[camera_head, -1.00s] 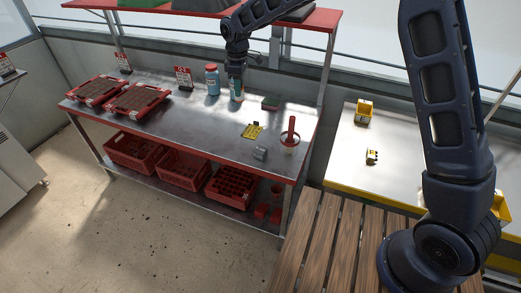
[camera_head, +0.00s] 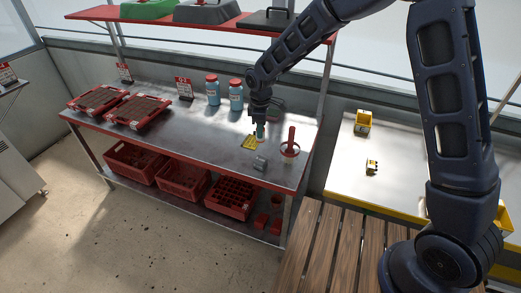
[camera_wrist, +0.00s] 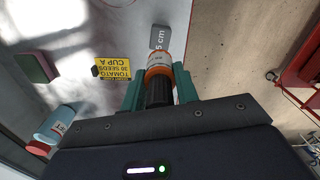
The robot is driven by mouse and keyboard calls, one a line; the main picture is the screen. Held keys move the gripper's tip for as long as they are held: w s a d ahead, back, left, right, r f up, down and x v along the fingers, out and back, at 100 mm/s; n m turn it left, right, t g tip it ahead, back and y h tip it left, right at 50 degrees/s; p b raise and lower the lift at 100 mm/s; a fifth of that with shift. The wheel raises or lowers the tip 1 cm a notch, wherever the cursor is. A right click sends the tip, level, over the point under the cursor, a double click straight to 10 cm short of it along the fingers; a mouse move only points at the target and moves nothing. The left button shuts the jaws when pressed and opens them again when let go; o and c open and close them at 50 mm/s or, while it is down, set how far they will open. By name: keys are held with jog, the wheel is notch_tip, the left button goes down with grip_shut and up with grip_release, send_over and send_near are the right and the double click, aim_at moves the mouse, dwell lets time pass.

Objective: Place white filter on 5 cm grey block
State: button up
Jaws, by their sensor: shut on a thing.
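The grey block (camera_wrist: 160,37), marked "5 cm", lies on the metal bench just beyond my fingertips in the wrist view. It is also in the head view (camera_head: 261,163), near the bench's front edge. My gripper (camera_wrist: 160,75) is shut on a white cylinder (camera_wrist: 157,58) with an orange band and a dark ribbed part; I cannot tell for sure that it is the white filter. In the head view my gripper (camera_head: 260,131) points down over the bench, behind the block. The cylinder's far end appears close to the block; I cannot tell whether they touch.
A yellow card (camera_wrist: 112,68) lies left of the block. A red-handled tool (camera_head: 291,139) stands to the block's right. Two blue bottles with red caps (camera_head: 212,88) (camera_head: 236,97) stand behind left. The bench's front edge is close to the block.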

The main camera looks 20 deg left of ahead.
notch_tip(320, 180, down, 10)
jog(key=shift+f, duration=0.2)
dwell(0.3)
jog(key=shift+f, duration=0.1)
jog(key=o, duration=1)
jog(key=shift+c, duration=0.2)
notch_tip(320, 180, up, 12)
jog(key=shift+r, duration=0.1)
